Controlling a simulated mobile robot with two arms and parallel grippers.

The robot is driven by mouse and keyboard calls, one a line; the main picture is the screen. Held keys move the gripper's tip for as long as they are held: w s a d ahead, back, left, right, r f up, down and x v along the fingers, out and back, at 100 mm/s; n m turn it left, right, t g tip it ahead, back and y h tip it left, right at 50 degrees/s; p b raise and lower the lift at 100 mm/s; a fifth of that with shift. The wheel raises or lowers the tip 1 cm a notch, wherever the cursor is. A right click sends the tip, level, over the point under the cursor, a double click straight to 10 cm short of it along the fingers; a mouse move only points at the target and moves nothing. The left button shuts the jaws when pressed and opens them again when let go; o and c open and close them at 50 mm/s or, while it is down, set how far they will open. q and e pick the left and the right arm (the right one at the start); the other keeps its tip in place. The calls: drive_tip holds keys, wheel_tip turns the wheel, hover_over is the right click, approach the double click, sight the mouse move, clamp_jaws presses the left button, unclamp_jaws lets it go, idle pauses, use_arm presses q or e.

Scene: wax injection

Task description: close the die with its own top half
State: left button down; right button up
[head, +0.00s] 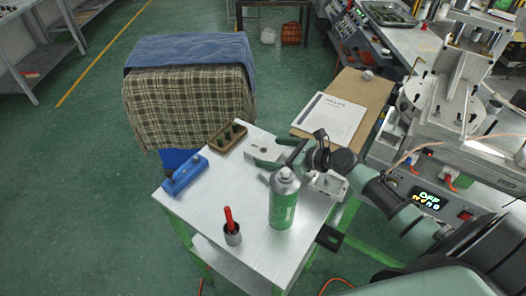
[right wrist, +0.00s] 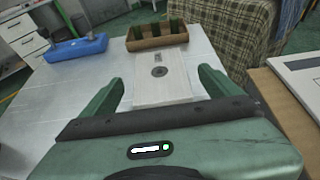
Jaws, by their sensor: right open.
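A pale metal die block (head: 262,149) with a dark round hole in its upper face lies on the white table. It also shows in the right wrist view (right wrist: 174,62). I cannot tell whether it is one half or two stacked. My right gripper (head: 270,156) is open, with its green fingers on either side of the near part of the block. In the right wrist view the gripper (right wrist: 161,82) shows a gap between each finger and the block. A separate top half is not clearly seen. My left gripper is not in view.
A blue block with two posts (head: 183,176) and a brown tray of dark green pieces (head: 228,138) stand beyond the die. A green spray can (head: 284,200) and a cup with a red-handled tool (head: 232,234) stand nearer. The table's left front is clear.

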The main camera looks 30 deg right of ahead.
sight(265, 150)
drive_tip(key=x, duration=0.4)
drive_tip(key=shift+w, duration=0.15)
drive_tip(key=c, duration=1.8)
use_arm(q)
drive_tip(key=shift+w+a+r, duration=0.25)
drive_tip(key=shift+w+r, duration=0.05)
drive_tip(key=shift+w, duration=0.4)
use_arm(e)
drive_tip(key=shift+c, duration=0.2)
